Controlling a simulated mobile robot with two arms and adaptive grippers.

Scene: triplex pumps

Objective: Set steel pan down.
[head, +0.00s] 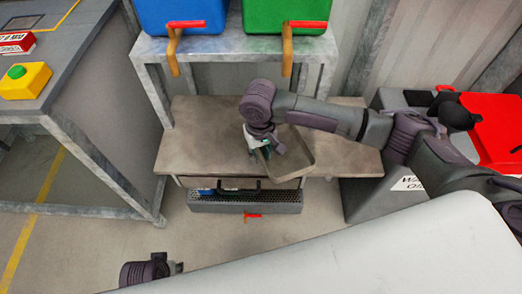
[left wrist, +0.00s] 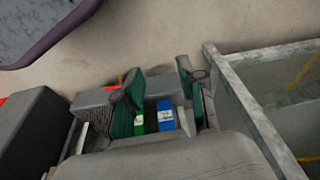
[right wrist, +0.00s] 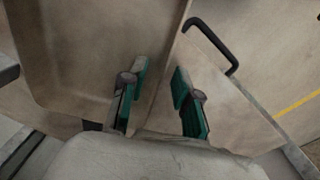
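The steel pan (head: 300,152) is a shallow grey-beige tray. It appears to lie turned at an angle on the low tan bench (head: 205,140), near its front edge; I cannot tell whether its base rests flat. My right gripper (head: 264,148) is at the pan's left side. In the right wrist view the pan (right wrist: 85,60) fills the left, and the right gripper (right wrist: 160,82) has a finger on each side of its wall, with a gap showing between the pads. My left gripper (left wrist: 161,80) is open and empty, away from the pan; only its arm end shows in the head view.
A blue bin (head: 180,14) and a green bin (head: 285,14) stand on a raised shelf behind the bench. A black handle (head: 262,187) is on the bench front. A workbench with a yellow button box (head: 25,82) stands left; a red case (head: 492,125) is right.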

